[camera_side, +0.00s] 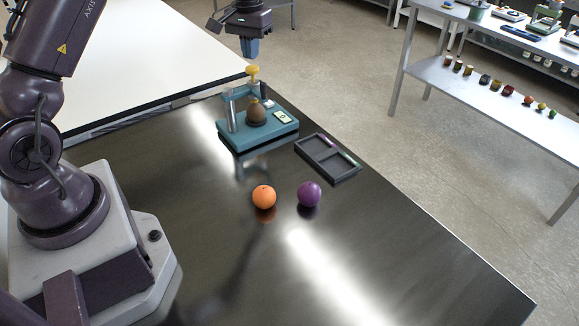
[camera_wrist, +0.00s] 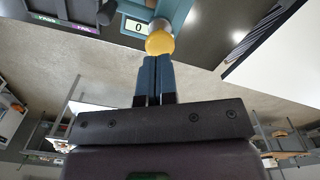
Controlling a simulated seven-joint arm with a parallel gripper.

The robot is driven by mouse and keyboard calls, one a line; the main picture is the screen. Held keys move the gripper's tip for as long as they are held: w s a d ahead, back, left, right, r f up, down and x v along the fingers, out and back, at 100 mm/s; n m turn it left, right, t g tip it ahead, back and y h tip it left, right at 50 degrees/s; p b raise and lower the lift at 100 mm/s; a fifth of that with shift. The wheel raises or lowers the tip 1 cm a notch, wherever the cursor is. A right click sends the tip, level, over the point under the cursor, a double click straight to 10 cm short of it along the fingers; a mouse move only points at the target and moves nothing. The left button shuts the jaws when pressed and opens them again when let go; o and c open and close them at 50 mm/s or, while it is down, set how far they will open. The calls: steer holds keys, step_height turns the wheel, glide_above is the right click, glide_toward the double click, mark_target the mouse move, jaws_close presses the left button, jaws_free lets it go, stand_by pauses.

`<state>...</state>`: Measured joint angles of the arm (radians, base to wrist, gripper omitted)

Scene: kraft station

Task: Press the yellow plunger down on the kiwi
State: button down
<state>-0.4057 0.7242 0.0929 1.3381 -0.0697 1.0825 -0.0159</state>
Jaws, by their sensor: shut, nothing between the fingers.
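The teal press stand (camera_side: 232,138) stands at the far end of the dark table, with a small light display on its base; in the wrist view the display (camera_wrist: 138,27) reads 0. The yellow plunger (camera_side: 253,70) tops the stand and also shows in the wrist view (camera_wrist: 160,40). The brown kiwi (camera_side: 256,112) sits upright on the base under the plunger; the wrist view hides it. My gripper (camera_side: 250,56) is shut and empty, its blue fingers just above the plunger knob. In the wrist view the fingertips (camera_wrist: 157,58) appear close to the knob; I cannot tell if they touch.
An orange fruit (camera_side: 264,197) and a purple ball (camera_side: 309,194) lie on the table nearer the camera. A dark divided tray (camera_side: 322,166) lies right of the stand. The front of the dark table (camera_side: 400,270) is clear. A metal shelf (camera_side: 480,85) with small items stands apart at right.

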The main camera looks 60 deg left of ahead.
mark_target(252, 67)
steer(key=shift+f, duration=1.55)
stand_by(0.4)
steer(key=shift+r, duration=4.05)
steer(key=shift+s+f, duration=0.1)
steer(key=shift+f, duration=0.25)
steer(key=s+d+r+m+t, duration=0.2)
steer(key=s+d+r, duration=0.3)
steer(key=s+d, duration=0.6)
steer(key=s+d+r+m+t, duration=0.3)
steer(key=s+d+r+m, duration=0.1)
steer(key=s+d, duration=0.7)
steer(key=s+r, duration=0.1)
steer(key=s, duration=0.1)
steer(key=shift+s+t, duration=0.3)
